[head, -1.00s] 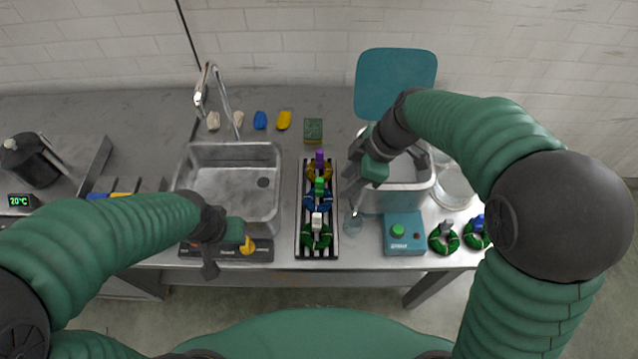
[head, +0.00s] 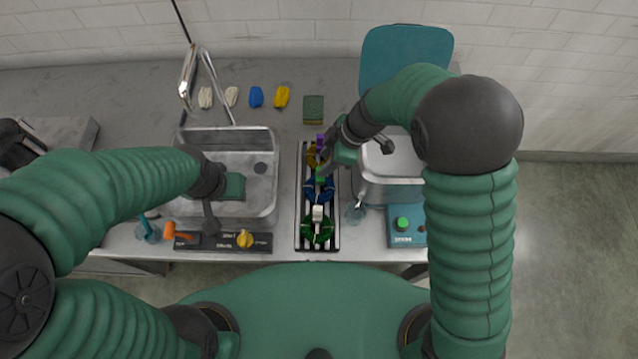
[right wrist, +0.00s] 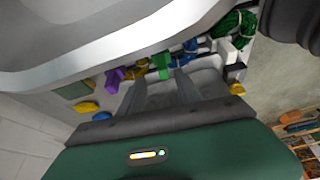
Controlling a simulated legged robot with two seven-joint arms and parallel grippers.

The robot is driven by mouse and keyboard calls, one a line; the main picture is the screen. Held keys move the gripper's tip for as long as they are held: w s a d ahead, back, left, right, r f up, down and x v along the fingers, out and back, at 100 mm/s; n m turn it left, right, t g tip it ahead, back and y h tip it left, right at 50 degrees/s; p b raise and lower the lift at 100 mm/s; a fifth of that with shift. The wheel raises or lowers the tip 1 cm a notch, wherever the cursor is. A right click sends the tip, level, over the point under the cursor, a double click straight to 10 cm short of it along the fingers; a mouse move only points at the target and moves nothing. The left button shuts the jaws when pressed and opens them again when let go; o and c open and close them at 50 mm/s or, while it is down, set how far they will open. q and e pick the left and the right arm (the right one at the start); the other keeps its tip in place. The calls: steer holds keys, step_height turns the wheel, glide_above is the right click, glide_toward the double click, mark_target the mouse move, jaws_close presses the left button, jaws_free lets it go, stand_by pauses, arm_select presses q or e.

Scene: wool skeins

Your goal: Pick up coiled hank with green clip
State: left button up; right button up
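The blue coiled hank (head: 318,192) with the green clip (head: 321,176) lies in the middle of a dark slatted rack (head: 301,235). In the right wrist view the green clip (right wrist: 162,66) stands beyond my fingertips, with the blue hank (right wrist: 182,58) beside it. My right gripper (head: 326,162) is over the rack, close to the green clip. In the right wrist view its fingers (right wrist: 160,82) are apart with nothing held between them. My left gripper (head: 210,222) hangs over the front of the sink; its finger opening is not clear.
A yellow hank with a purple clip (head: 320,139) lies behind the blue one, and a green hank (head: 318,230) with a white clip (head: 317,212) in front. A metal basin (head: 375,188) and a teal box (head: 402,236) stand right of the rack; the sink (head: 275,185) is left.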

mark_target(319, 185)
steer(key=x, duration=0.4)
steer(key=shift+s+d+f+p, duration=0.1)
steer(key=shift+s+p, duration=0.25)
steer(key=shift+s, duration=0.05)
steer(key=shift+w+f, duration=0.2)
steer(key=shift+f, duration=0.15)
steer(key=shift+s, duration=0.1)
jaws_close()
